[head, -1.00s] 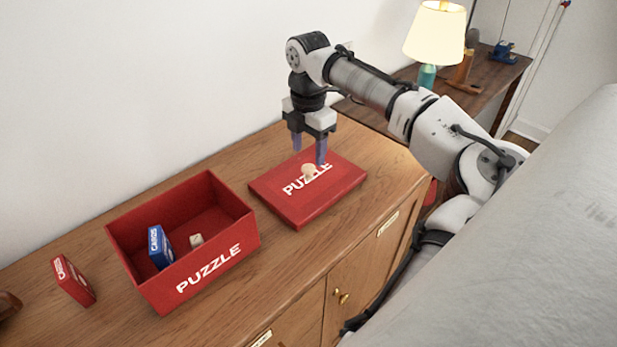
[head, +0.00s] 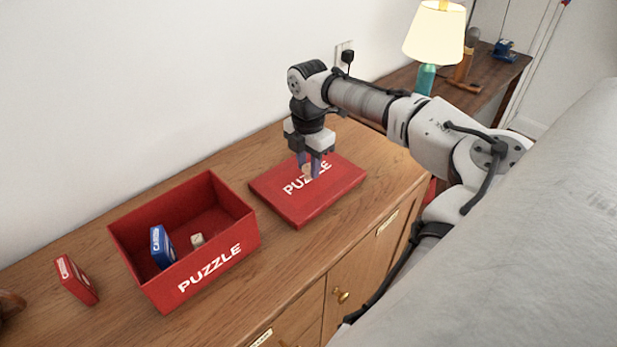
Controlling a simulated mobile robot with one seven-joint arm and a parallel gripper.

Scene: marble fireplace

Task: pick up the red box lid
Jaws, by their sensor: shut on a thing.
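The red box lid (head: 330,196), lettered PUZZLE in white, lies flat on the wooden cabinet top, right of the open box. A small pale round knob (head: 307,171) stands on the lid's middle. My gripper (head: 309,174) points straight down over the lid, with its fingers shut on the knob, which they partly hide. The lid appears still at rest on the cabinet. The open red PUZZLE box (head: 212,270) stands left of the lid, with a blue card box (head: 162,247) and a pale die (head: 197,240) inside.
A small red card box (head: 76,280) stands at the left on the wooden cabinet (head: 270,262). The white wall (head: 150,80) runs close behind. A lamp (head: 435,40) stands on a darker table at the back right. Bare wood separates the box and lid.

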